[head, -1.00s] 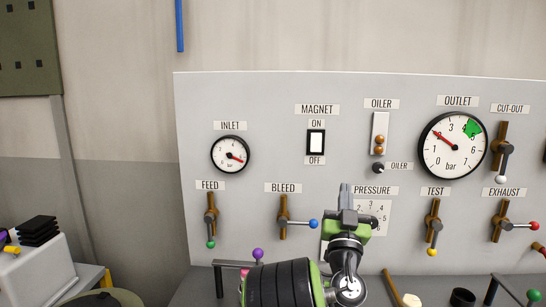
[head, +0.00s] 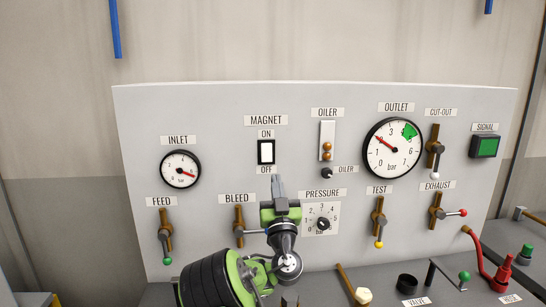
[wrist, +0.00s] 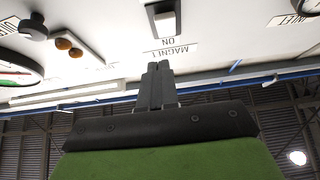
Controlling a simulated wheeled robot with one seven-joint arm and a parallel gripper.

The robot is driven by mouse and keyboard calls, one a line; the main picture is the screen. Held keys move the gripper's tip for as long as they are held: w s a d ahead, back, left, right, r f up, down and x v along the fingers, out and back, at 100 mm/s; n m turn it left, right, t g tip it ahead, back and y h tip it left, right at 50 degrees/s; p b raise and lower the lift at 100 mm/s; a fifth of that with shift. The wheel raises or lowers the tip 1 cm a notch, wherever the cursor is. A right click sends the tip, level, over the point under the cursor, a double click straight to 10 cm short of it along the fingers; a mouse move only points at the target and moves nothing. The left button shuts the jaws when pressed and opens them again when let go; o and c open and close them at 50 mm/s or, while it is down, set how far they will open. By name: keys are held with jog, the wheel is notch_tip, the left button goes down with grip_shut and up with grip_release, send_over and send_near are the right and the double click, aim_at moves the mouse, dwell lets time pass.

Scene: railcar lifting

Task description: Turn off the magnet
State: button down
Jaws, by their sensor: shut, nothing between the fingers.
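The magnet switch (head: 266,152) is a white rocker in a black frame on the grey panel, with ON above it and OFF below. Which side is pressed in is too small to tell. My gripper (head: 277,182) is shut and empty, with its fingertips just below and slightly right of the switch, beside the OFF label. In the wrist view, which is upside down, the shut fingers (wrist: 158,70) point at the panel. The switch (wrist: 164,20) shows beyond the tips there, apart from them in the picture.
The panel (head: 225,110) also carries the oiler knob (head: 327,173), pressure knob (head: 323,224), bleed valve (head: 239,226) with its handle partly behind my gripper, inlet gauge (head: 180,169) and outlet gauge (head: 394,148). A wooden-handled tool (head: 354,286) lies on the bench below.

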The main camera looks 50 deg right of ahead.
aim_at(272, 158)
jog(key=w+d+p, duration=0.1)
jog(key=p, duration=0.1)
jog(key=w+d+r+p, duration=0.1)
jog(key=w+p, duration=0.1)
jog(key=w+d+r+p, duration=0.1)
jog(key=w+d+p, duration=0.1)
jog(key=shift+d+p, duration=0.1)
jog(key=shift+p, duration=0.25)
jog(key=shift+w+d+f, duration=0.25)
jog(key=shift+w+d, duration=0.05)
jog(key=shift+w, duration=0.05)
jog(key=shift+s+a, duration=0.1)
